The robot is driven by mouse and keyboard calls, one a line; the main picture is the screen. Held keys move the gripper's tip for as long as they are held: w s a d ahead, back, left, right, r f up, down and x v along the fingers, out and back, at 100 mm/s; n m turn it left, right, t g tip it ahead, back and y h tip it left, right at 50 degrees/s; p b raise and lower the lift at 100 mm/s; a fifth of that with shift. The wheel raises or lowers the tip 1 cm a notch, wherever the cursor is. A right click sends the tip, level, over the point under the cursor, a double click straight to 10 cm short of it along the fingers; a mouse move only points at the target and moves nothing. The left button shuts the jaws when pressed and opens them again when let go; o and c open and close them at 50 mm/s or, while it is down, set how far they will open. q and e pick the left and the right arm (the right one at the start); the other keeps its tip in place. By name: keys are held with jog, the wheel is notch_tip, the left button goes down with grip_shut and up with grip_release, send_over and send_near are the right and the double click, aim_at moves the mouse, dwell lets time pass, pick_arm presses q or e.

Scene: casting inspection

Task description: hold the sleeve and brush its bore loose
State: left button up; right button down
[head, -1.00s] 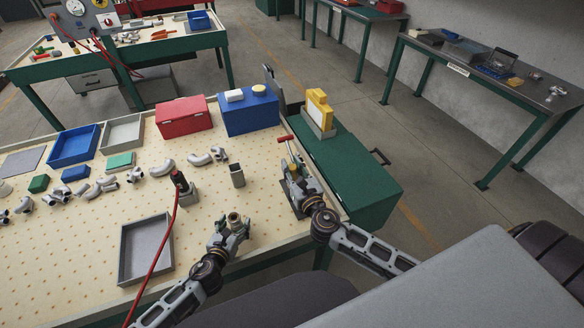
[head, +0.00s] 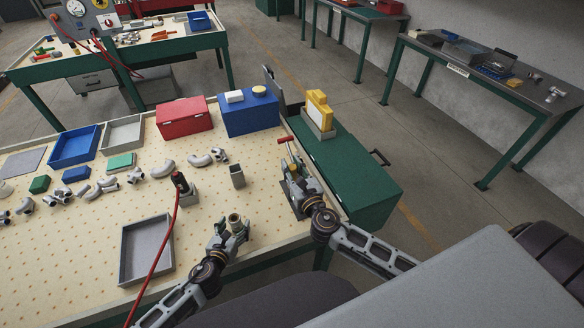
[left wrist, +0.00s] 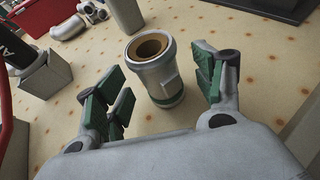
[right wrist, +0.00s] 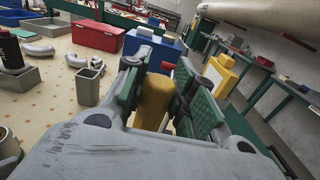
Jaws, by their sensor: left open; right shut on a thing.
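The sleeve (head: 234,220) is a grey metal cylinder with a brownish bore. It stands upright on the bench, and in the left wrist view the sleeve (left wrist: 155,72) shows its open top and a green band near its foot. My left gripper (head: 229,241) is open, with its green-padded fingers on either side of the sleeve and visible gaps to it. My right gripper (right wrist: 165,105) is shut on a yellow handle (right wrist: 154,100), which I take to be the brush's. Its bristles are hidden. In the head view my right gripper (head: 297,184) is at the bench's right edge.
A grey cup (head: 237,176) stands beyond the sleeve. A black tool (head: 180,182) with a red hose stands in a grey holder to the left. A grey tray (head: 146,250) lies at left. A red-handled fixture (head: 287,140) is by my right gripper.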

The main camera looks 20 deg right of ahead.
pick_arm(q)
jog(key=shift+w+d+f, duration=0.1)
jog(key=shift+w+d, duration=0.05)
jog(key=shift+w, duration=0.05)
jog(key=shift+w+d+f, duration=0.2)
jog(key=shift+w, duration=0.2)
pick_arm(e)
jog(key=shift+f, duration=0.1)
pick_arm(q)
jog(key=c, duration=1.4)
jog(key=shift+c, duration=0.2)
jog(key=shift+f, duration=0.1)
pick_arm(e)
jog(key=c, duration=1.9)
grip_release()
grip_shut()
